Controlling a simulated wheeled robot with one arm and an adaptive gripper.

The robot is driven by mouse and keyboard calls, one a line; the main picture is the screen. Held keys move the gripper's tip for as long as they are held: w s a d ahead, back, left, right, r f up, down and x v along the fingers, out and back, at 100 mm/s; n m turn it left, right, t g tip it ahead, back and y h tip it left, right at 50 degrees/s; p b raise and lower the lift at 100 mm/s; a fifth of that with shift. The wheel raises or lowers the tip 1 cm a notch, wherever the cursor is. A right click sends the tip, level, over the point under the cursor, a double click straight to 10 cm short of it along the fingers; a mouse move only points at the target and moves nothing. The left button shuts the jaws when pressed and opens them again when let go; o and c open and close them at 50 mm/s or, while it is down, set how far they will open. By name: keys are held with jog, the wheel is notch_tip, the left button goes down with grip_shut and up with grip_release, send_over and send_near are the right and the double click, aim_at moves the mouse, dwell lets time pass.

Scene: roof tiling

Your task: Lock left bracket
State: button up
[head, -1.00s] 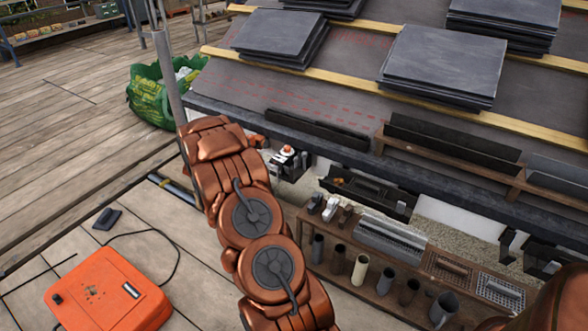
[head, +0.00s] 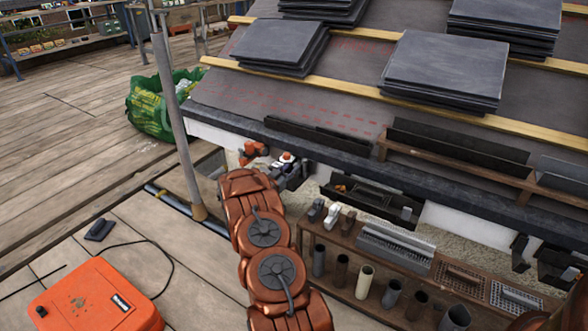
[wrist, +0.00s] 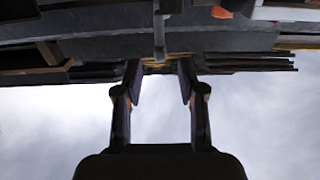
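My gripper (wrist: 160,78) shows in the wrist view with its two dark fingers apart and nothing between them but sky. A narrow grey upright piece (wrist: 159,30), possibly the left bracket, stands above the fingertips in the wrist view, in line with the gap. I cannot tell its lock state or how far away it is. In the head view my copper arm reaches up to the left part of the eave (head: 330,152). The wrist end is small there, and the fingers cannot be made out.
A shelf bench (head: 345,250) with pipe pieces and grates stands right of my arm. A scaffold pole (head: 176,120) rises to the left. An orange case (head: 95,300) lies at lower left. Slate stacks (head: 445,65) lie on the roof. A green bag (head: 150,105) stands behind the pole.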

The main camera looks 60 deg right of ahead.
aim_at(294, 165)
jog(key=shift+w+d+b, duration=0.1)
jog(key=shift+d+b, duration=0.25)
jog(key=shift+d, duration=1.35)
grip_shut()
